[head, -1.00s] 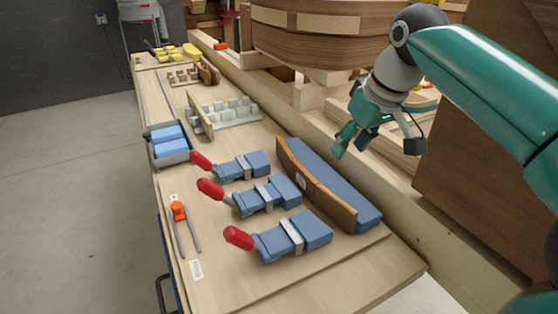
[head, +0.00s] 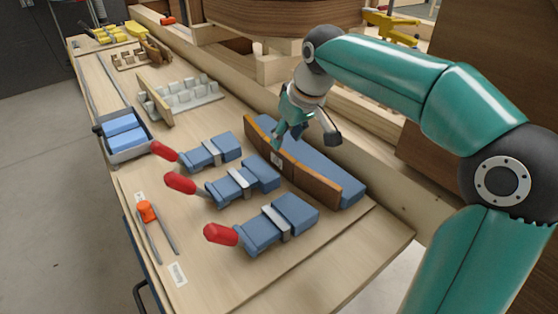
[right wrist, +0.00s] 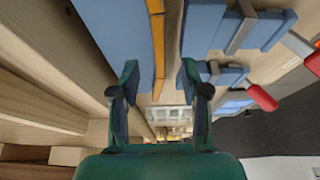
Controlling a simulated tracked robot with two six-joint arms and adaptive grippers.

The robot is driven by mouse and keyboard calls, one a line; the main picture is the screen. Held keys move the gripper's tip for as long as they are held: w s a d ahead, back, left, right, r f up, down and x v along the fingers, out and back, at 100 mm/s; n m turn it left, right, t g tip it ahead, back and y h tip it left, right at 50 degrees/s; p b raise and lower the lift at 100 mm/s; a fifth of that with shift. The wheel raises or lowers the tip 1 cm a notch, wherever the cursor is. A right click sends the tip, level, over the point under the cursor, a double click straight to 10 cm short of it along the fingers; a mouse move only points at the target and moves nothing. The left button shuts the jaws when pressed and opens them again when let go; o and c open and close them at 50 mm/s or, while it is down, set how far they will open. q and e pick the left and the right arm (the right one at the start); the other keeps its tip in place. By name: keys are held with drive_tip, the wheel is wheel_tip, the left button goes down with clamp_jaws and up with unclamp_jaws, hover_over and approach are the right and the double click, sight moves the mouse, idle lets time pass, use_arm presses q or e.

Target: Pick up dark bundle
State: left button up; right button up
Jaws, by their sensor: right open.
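A long dark brown strip (head: 320,182) with a small white label stands on edge along a long blue block (head: 310,165) on the bench. It is the likeliest dark bundle; its separate layers cannot be made out. In the right wrist view the strip (right wrist: 157,45) shows as a thin orange-brown edge beside the blue block (right wrist: 115,35). My right gripper (head: 305,138) is open and empty, above the far part of the block and strip. In the right wrist view its fingertips (right wrist: 159,80) stand apart, with the strip's end between them in the picture. My left gripper is not in view.
Several blue clamps with red handles (head: 222,234) lie left of the strip. A wooden rail (head: 385,205) runs along the right.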

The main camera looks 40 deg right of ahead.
sight(281, 150)
drive_tip(key=shift+x, duration=3.05)
drive_tip(key=shift+w, duration=0.15)
drive_tip(key=shift+c, duration=0.3)
clamp_jaws()
